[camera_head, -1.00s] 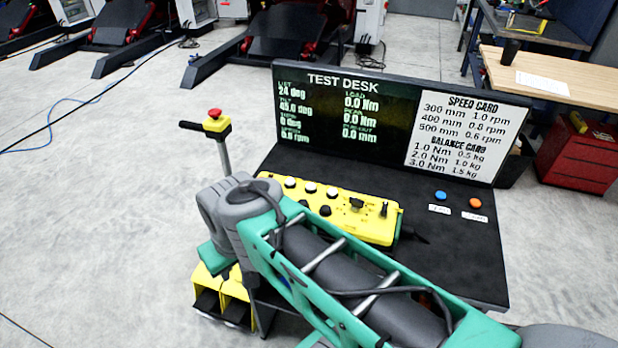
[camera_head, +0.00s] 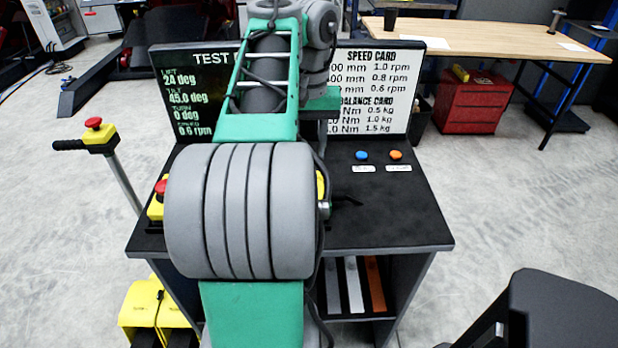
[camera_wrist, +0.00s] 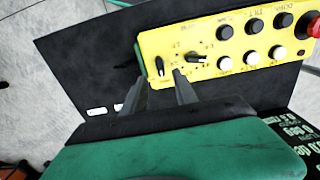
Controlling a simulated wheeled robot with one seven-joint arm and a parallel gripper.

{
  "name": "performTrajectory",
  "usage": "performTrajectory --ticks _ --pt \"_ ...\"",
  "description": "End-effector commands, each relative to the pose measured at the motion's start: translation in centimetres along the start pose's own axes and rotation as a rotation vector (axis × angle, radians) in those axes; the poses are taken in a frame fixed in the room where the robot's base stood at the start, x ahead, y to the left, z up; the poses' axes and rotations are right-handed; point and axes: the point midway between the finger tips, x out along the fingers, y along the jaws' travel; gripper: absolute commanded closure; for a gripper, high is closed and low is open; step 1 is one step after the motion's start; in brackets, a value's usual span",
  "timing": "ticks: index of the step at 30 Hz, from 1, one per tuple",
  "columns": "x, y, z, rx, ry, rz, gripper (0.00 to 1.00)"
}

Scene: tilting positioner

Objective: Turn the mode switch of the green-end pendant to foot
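The yellow pendant (camera_wrist: 215,50) lies on the dark desk in the wrist view, with a green strip (camera_wrist: 140,58) along its left end. Near that end are two black switches: a knob with a pale mark (camera_wrist: 160,66) and a lever-like one (camera_wrist: 192,57). Their small labels are too blurred to read, so I cannot tell the mode setting. My gripper (camera_wrist: 160,76) is open and empty, its two fingertips apart just below the knob in the picture. I cannot tell whether they touch it. In the head view my arm hides most of the pendant (camera_head: 155,210) and the gripper.
A display board (camera_head: 385,85) stands along the desk's back edge. Blue (camera_head: 361,155) and orange (camera_head: 396,155) buttons sit on the clear right part of the desk (camera_head: 400,215).

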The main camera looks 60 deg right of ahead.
Motion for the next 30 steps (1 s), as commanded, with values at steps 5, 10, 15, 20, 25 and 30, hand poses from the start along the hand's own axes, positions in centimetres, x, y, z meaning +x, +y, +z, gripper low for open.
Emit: performTrajectory --ticks 5,10,15,20,25,30 --pt "4.4 0.0 0.0 0.0 0.001 0.001 0.65" --pt "6.4 0.0 0.0 0.0 0.002 0.002 0.65" --pt "6.5 0.0 0.0 -0.001 0.002 0.002 0.65" --pt "6.4 0.0 0.0 -0.001 0.002 0.002 0.65" --pt "6.4 0.0 0.0 -0.001 0.002 0.002 0.79" --pt "6.4 0.0 0.0 -0.001 0.002 0.002 0.93"
